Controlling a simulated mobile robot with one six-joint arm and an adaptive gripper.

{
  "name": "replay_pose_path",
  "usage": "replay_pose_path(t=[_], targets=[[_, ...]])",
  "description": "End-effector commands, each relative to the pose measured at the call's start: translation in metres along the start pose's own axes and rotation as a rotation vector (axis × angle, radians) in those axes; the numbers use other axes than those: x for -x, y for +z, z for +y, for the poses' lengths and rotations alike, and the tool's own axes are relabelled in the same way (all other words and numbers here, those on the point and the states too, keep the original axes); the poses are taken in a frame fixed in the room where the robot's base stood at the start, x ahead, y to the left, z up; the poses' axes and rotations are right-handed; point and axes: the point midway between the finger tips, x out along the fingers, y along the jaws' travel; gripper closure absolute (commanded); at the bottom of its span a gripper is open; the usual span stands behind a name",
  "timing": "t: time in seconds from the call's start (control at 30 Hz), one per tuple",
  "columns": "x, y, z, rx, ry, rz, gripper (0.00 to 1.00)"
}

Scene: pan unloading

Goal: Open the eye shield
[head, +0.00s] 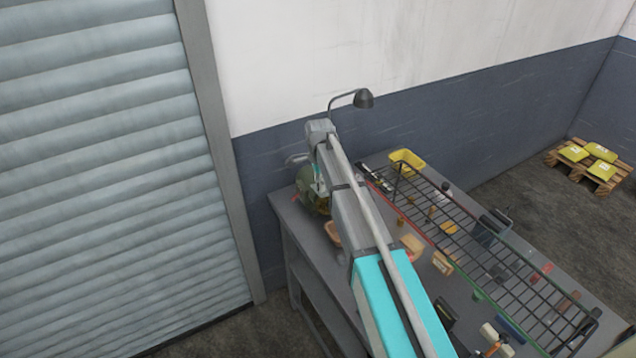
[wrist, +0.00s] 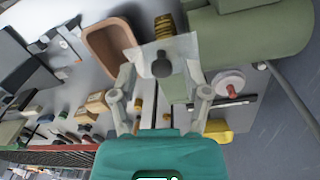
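The eye shield (wrist: 180,50) is a clear, tilted plate in the upper middle of the wrist view, with a dark round knob-like part showing at its middle. It is beside the green bench grinder (wrist: 250,35), which also shows partly behind my arm in the head view (head: 309,183). My gripper (wrist: 164,92) is open, its two fingers apart at the shield's near edge, left and right of it. I see nothing held between them. Whether the fingers touch the shield I cannot tell. In the head view my arm hides most of the gripper and the shield.
A brown bin (wrist: 112,48) lies left of the shield. The workbench (head: 291,222) holds a wire rack (head: 470,235), a yellow bin (head: 407,160) and loose small items. A desk lamp (head: 363,98) rises behind my arm. A pallet with yellow bags (head: 590,160) is far right.

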Motion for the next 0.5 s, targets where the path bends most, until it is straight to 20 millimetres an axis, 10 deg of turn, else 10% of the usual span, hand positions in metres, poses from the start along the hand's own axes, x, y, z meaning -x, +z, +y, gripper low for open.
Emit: replay_pose_path(t=[0.3,0.5], targets=[[0.0000,-0.0003,0.0002,0.000,0.000,0.000,0.99],[0.0000,0.0035,-0.0008,0.000,0.001,-0.002,1.00]])
